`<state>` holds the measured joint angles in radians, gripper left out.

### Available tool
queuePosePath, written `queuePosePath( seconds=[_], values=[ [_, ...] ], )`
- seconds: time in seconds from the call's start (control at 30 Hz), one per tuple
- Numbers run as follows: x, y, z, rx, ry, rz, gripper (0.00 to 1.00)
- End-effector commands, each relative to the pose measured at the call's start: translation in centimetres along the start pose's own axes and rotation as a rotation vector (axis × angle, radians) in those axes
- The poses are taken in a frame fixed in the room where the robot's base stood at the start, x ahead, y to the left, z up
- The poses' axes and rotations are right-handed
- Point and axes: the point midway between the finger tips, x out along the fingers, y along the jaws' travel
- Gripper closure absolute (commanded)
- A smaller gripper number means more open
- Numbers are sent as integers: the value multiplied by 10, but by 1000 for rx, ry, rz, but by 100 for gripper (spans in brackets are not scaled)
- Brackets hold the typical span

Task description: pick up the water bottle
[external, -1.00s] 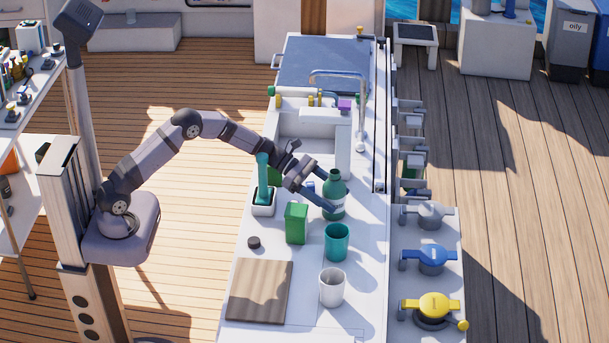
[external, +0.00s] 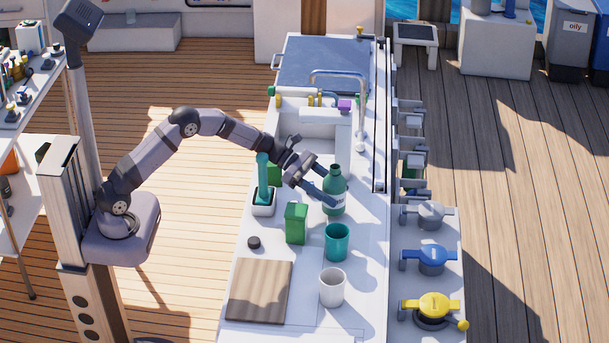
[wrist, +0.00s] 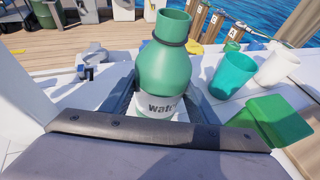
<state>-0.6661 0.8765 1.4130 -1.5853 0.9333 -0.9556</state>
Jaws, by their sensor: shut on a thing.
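The water bottle (external: 335,190) is green with a white label and stands upright on the white counter. It also shows in the wrist view (wrist: 167,65), where part of the word on its label is readable. My gripper (external: 331,188) is shut on the bottle's body, with the fingers reaching in from the left. In the wrist view the bottle stands between the two fingers, and the gripper housing hides its lower part. I cannot tell whether its base is clear of the counter.
A green box (external: 296,223), a teal cup (external: 337,242) and a white cup (external: 332,287) stand in front of the bottle. A white holder with a teal item (external: 263,180) is to the left. The sink and faucet (external: 340,85) lie behind. A wooden board (external: 259,291) lies at front left.

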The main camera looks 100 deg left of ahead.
Motion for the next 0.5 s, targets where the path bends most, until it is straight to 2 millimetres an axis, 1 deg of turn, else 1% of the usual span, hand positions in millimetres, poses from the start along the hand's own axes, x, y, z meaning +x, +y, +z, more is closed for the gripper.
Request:
queuePosePath(
  seconds=[0.03,0.5],
  values=[
    [-2,0,6,3,-3,1,78],
    [-17,0,42,4,-4,1,78]
  ],
)
